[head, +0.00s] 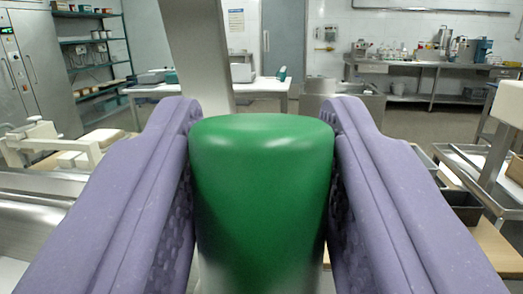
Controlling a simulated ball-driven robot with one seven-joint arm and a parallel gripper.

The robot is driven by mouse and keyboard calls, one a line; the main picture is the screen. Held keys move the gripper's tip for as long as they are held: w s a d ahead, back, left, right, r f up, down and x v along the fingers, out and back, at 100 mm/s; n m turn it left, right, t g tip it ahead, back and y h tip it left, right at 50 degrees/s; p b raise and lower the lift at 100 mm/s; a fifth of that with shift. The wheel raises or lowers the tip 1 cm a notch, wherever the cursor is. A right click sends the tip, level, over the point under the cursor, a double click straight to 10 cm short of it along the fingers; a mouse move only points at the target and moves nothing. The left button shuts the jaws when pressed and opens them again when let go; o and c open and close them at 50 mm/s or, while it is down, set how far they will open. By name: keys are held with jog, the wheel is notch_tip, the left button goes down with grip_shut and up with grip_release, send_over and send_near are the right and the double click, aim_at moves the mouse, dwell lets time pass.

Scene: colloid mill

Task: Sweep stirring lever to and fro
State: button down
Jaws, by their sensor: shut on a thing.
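The stirring lever's green rounded grip (262,190) stands upright in the middle of the head view. My gripper (262,135) has its two purple padded fingers on either side of it and is shut on it. The flat top of the grip shows between the fingertips. The lower end of the grip fades into a pale shaft at the bottom edge. The rest of the lever and what it is fixed to are hidden or out of view.
A pale slanted post (200,55) rises just behind the grip. A metal vessel or surface (35,215) lies at the left. A steel cart (480,180) with dark trays stands at the right. Benches (435,68) and shelves (98,45) line the far room, with open floor between.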

jog(key=s+a+n+t+b, duration=0.1)
jog(key=s+a+t+b, duration=0.1)
jog(key=s+t+b, duration=0.4)
jog(key=shift+s+f+n+y+b, duration=0.4)
jog(key=shift+s+b, duration=0.65)
jog(key=shift+b, duration=0.35)
jog(key=shift+r, duration=0.1)
jog(key=c, duration=0.7)
grip_release()
